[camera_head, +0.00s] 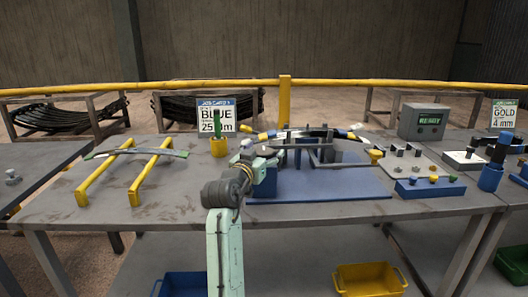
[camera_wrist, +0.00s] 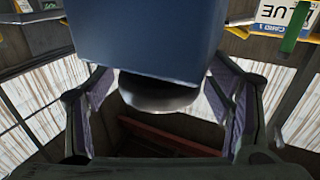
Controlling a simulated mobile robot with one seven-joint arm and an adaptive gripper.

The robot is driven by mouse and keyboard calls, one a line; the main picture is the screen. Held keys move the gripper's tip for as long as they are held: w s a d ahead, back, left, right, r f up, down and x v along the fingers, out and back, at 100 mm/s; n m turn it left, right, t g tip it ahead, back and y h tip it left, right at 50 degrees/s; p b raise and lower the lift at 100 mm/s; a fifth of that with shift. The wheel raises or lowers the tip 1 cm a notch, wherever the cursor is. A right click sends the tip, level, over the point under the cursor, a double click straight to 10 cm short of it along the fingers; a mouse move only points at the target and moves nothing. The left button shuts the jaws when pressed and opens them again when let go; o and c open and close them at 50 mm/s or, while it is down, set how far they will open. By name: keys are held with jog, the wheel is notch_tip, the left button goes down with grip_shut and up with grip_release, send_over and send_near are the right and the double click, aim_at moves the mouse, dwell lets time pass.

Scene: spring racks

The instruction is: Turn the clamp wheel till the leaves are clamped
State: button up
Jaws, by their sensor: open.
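The clamping fixture stands on a blue base plate (camera_head: 345,184) in the middle of the table, partly hidden behind my arm. In the wrist view a blue block (camera_wrist: 145,40) fills the upper middle. A dark grey rounded part (camera_wrist: 158,95), perhaps the clamp wheel, sticks out below the block. My gripper (camera_wrist: 160,88) is open, with a finger on each side of that part and visible gaps. In the head view my gripper (camera_head: 268,152) is at the fixture's left side, partly hidden by my wrist.
A yellow-railed stand (camera_head: 136,190) holds a leaf at the left.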

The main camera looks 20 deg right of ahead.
jog(key=shift+c, duration=0.5)
jog(key=c, duration=1.1)
jog(key=shift+f+h+b, duration=0.15)
jog(key=shift+h+b, duration=0.15)
jog(key=shift+b, duration=0.2)
jog(key=shift+a+m+g+h+b, duration=0.1)
jog(key=shift+m+g+h+b, duration=0.55)
jog(key=shift+m+g, duration=0.2)
jog(key=shift+m+g+h+b, duration=0.7)
jog(key=shift+g+b, duration=0.2)
jog(key=shift+g, duration=0.15)
jog(key=m+g+h+b, duration=0.1)
jog(key=m+g+h, duration=0.1)
jog(key=m+g, duration=0.1)
jog(key=shift+g, duration=0.7)
jog(key=shift+m+g+h, duration=0.35)
jog(key=shift+m+g, duration=0.8)
jog(key=shift+g, duration=0.85)
